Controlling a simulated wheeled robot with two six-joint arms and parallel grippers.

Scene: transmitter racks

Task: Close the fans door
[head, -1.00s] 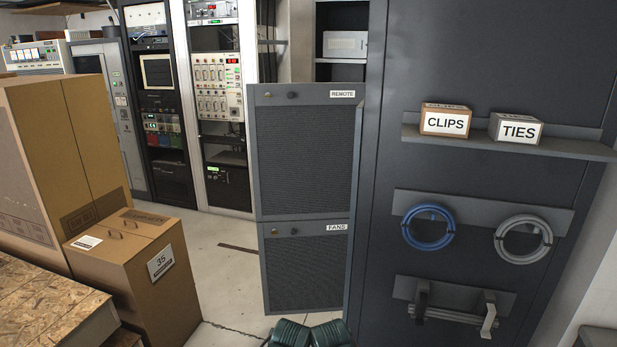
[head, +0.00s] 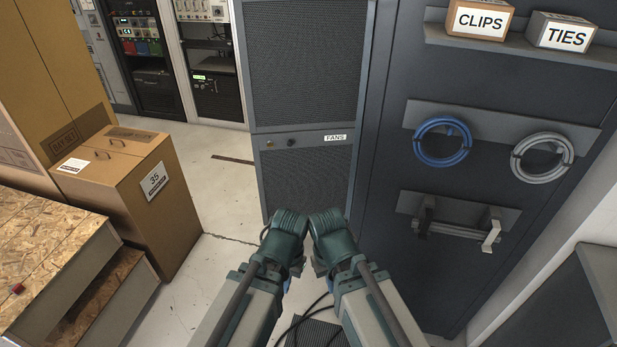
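The fans door (head: 306,178) is a dark grey perforated panel with a white FANS label, in the middle of the head view. It seems to stand out from the rack, but how far it is swung cannot be told. Two small round fittings sit near its top left. Its lower part is hidden behind my arms. My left gripper (head: 287,238) and my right gripper (head: 328,238) are side by side in front of its lower edge. Their fingers are mostly hidden, and whether they touch the door cannot be told.
The remote door (head: 304,65) is directly above. To the right is a dark panel with a blue cable coil (head: 442,142), a grey coil (head: 542,163) and a handle bracket (head: 459,222). Cardboard boxes (head: 135,190) stand left.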

